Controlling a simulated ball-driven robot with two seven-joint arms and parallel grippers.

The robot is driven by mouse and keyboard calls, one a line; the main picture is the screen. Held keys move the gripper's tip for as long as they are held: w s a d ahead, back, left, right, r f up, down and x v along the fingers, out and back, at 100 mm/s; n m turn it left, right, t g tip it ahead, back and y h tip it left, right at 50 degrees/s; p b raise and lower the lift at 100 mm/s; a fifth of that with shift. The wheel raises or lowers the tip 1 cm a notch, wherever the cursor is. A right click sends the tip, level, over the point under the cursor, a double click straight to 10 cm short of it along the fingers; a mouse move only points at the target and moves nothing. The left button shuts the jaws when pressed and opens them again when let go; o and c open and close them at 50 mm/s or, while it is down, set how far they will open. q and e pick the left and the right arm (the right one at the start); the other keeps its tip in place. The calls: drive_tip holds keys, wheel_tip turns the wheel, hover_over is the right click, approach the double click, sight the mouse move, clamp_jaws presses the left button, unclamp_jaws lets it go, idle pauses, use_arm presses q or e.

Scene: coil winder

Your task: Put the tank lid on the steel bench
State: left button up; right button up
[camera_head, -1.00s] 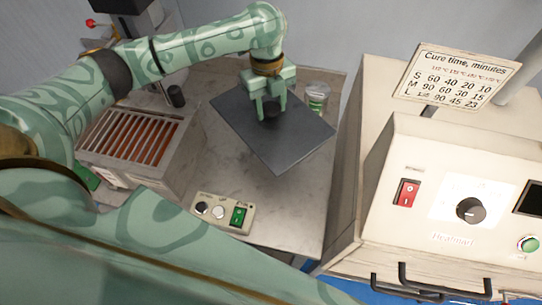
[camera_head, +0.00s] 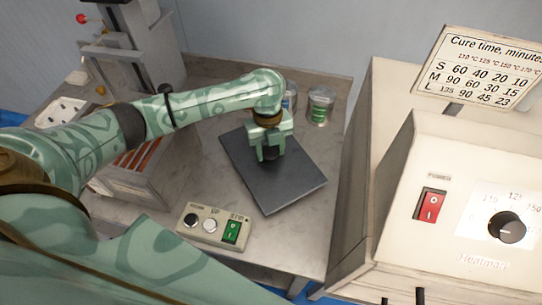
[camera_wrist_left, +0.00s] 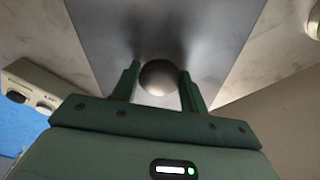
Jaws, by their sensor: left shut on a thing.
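The tank lid (camera_head: 255,182) is a flat dark grey plate with a round knob. It lies level on or just above the steel bench (camera_head: 205,155); I cannot tell whether it touches. My left gripper (camera_head: 271,152) points down over the lid and is shut on its knob. In the left wrist view the knob (camera_wrist_left: 158,78) sits between the two fingers of the left gripper (camera_wrist_left: 160,88), with the lid (camera_wrist_left: 215,35) spread out beyond. My right gripper is not in view.
A box with reddish slats (camera_head: 150,185) stands left, partly behind my arm. A switch box (camera_head: 213,228) lies on the bench in front of the lid. Cans, one with a green label (camera_head: 319,106), stand behind it. A cream oven (camera_head: 440,150) is at the right.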

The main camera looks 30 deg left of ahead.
sight(270, 149)
use_arm(q)
wheel_tip(270, 149, down, 3)
drive_tip(key=shift+f+b, duration=0.1)
drive_tip(key=shift+b, duration=0.35)
drive_tip(key=shift+r, duration=0.25)
drive_tip(key=shift+f, duration=0.15)
drive_tip(key=o, duration=1.3)
drive_tip(key=r+p, duration=0.1)
drive_tip(key=r, duration=0.3)
drive_tip(key=r+p, duration=0.2)
drive_tip(key=r, duration=0.2)
drive_tip(key=w+a+r+p, duration=0.1)
drive_tip(key=r+p, duration=0.1)
drive_tip(key=r, duration=0.2)
drive_tip(key=shift+r, duration=0.1)
